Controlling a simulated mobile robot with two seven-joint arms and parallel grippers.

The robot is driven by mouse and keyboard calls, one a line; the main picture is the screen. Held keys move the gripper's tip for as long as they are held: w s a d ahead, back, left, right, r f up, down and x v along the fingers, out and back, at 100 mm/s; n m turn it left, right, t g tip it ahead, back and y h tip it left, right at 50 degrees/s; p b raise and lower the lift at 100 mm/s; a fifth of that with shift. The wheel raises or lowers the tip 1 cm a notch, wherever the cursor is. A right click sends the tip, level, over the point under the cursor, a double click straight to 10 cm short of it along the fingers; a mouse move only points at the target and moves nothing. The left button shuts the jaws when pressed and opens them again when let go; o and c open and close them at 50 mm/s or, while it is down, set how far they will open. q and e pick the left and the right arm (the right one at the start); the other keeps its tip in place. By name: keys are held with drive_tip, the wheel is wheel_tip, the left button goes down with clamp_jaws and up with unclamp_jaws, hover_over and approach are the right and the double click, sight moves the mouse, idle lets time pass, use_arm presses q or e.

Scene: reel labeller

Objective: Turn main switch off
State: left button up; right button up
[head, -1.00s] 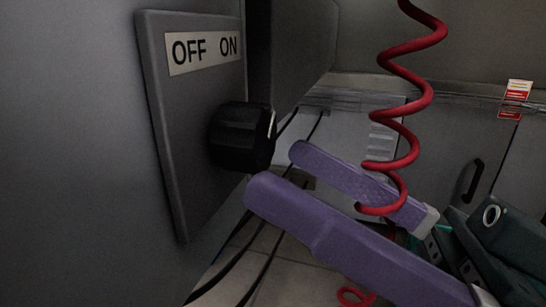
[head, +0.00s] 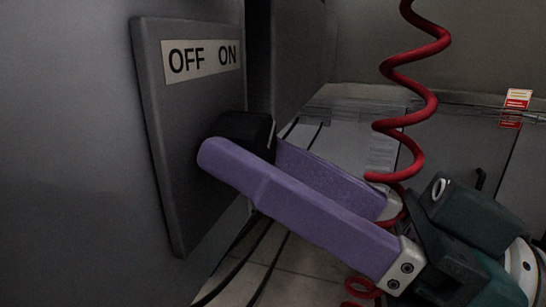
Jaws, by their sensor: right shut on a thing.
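The main switch is a black knob (head: 245,127) on a grey plate (head: 180,130) at the left. A label (head: 203,61) above the knob reads OFF on the left and ON on the right. A white mark at the knob's right edge lies toward the ON side. My right gripper (head: 243,152), with purple fingers, is shut on the knob, one finger in front and one behind. The near finger hides the knob's lower part. My left gripper is not in view.
A red coiled hose (head: 412,100) hangs just behind my right gripper. Dark cables (head: 262,262) run down to the tiled floor below the plate. A red and white tag (head: 515,108) is at the far right.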

clamp_jaws()
drive_tip(key=shift+n+g, duration=0.4)
drive_tip(key=shift+n, duration=0.1)
drive_tip(key=n+g, duration=0.1)
drive_tip(key=n, duration=0.2)
drive_tip(key=n+g, duration=0.2)
drive_tip(key=n, duration=0.2)
drive_tip(key=n+g+y+b, duration=0.1)
drive_tip(key=n+g, duration=0.1)
drive_tip(key=n, duration=0.1)
drive_tip(key=shift+w+d+n, duration=0.1)
drive_tip(key=shift+w+n, duration=0.15)
drive_tip(key=shift+n, duration=0.15)
drive_tip(key=n+g, duration=0.1)
drive_tip(key=n, duration=0.2)
drive_tip(key=n+g+h, duration=0.1)
drive_tip(key=n+g, duration=0.1)
drive_tip(key=n, duration=0.2)
drive_tip(key=shift+w+r, duration=0.15)
drive_tip(key=n, duration=0.2)
drive_tip(key=n+g+h, duration=0.1)
drive_tip(key=n, duration=0.1)
drive_tip(key=shift+r+n+h, duration=0.1)
drive_tip(key=shift+n+h, duration=0.2)
drive_tip(key=shift+n, duration=0.3)
